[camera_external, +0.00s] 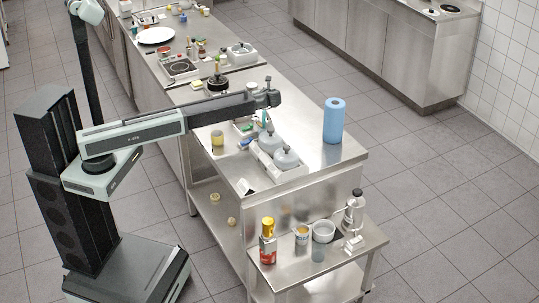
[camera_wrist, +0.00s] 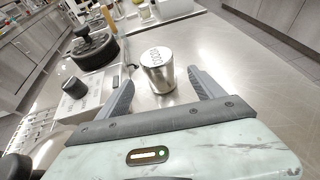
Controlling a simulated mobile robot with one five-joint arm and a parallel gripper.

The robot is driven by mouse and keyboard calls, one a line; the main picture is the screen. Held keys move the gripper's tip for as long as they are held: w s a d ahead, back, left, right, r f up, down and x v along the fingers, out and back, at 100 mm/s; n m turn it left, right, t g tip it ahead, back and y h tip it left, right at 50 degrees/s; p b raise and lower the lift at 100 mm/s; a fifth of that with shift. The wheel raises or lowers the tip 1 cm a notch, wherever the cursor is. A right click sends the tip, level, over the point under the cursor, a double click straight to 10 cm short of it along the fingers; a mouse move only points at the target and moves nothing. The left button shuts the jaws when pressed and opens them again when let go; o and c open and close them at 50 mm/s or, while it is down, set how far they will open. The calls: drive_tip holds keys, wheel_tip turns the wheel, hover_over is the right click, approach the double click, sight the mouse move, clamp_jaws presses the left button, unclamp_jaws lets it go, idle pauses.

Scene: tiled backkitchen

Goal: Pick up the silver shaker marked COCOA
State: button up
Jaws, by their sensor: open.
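The silver shaker (camera_wrist: 158,76) stands upright on the steel worktop in the wrist view, with COCOA lettered on its pale lid. My gripper (camera_wrist: 161,80) is open, with one grey finger to the left of the shaker and one to the right. The shaker is between or just beyond the fingertips, and a gap shows on each side. In the external view my gripper (camera_external: 272,97) is at the end of the outstretched arm, above the worktop.
A dark lidded pan (camera_wrist: 92,50) and a white unit with a dark knob (camera_wrist: 78,97) stand left of the shaker. The worktop right of the shaker is clear.

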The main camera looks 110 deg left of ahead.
sight(253, 87)
drive_tip(key=shift+s+a, duration=0.2)
drive_tip(key=shift+a, duration=0.05)
drive_tip(key=b+x, duration=0.2)
drive_tip(key=x, duration=0.4)
drive_tip(key=shift+f, duration=0.1)
drive_tip(key=c, duration=1.6)
wheel_tip(253, 87, up, 11)
drive_tip(key=p, duration=1)
drive_tip(key=shift+f, duration=0.35)
